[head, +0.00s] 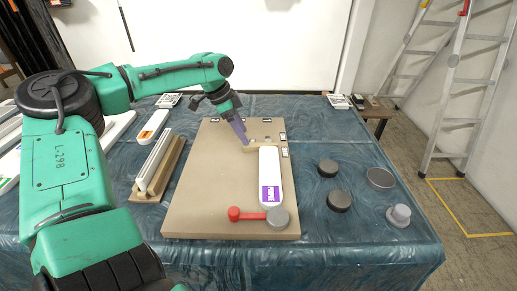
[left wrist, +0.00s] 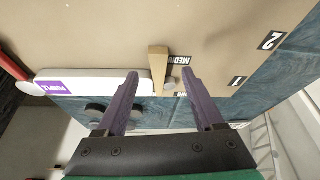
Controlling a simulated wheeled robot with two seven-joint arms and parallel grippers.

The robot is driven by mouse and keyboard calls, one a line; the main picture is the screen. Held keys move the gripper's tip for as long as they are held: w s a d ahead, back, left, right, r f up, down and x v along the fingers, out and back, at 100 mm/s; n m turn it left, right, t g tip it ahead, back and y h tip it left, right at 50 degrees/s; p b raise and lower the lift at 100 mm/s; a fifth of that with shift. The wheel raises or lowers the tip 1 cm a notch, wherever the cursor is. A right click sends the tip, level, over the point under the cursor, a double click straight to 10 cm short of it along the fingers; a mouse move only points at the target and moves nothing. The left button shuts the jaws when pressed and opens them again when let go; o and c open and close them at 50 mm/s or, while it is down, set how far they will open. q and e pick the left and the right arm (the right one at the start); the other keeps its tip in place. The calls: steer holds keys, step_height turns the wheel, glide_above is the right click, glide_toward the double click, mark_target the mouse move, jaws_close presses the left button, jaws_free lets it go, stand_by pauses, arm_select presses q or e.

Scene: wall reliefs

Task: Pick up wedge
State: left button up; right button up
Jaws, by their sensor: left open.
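A light wooden piece, which looks like the wedge (left wrist: 157,66), stands on the tan board (left wrist: 110,35) in the left wrist view, beside a "MEDIUM" label. In the head view the wedge (head: 261,148) is a small tan strip at the top end of a white bar. My left gripper (head: 243,139) is open, with purple fingers pointing down at the board near the wedge. In the left wrist view the wedge lies between the lines of the two fingertips of the left gripper (left wrist: 160,73); whether they touch it I cannot tell. My right gripper is not in view.
The white bar (head: 268,171) with a purple label lies on the board. A red handle (head: 246,215) with a grey disc is at the front. Several round dark knobs (head: 328,168) stand on the blue cloth at right. A wooden rack (head: 158,170) stands at left.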

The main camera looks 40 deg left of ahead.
arm_select(q)
steer(key=x, duration=0.4)
steer(key=shift+d+f, duration=0.15)
steer(key=shift+f, duration=0.15)
steer(key=shift+r, duration=0.1)
jaws_close()
step_height(320, 180, up, 13)
steer(key=p, duration=0.1)
step_height(320, 180, up, 15)
steer(key=p, duration=0.5)
glide_above(250, 145)
steer(key=shift+s+a, duration=0.15)
steer(key=shift+a, duration=0.1)
steer(key=c, duration=0.6)
jaws_free()
steer(key=shift+c, duration=0.2)
jaws_close()
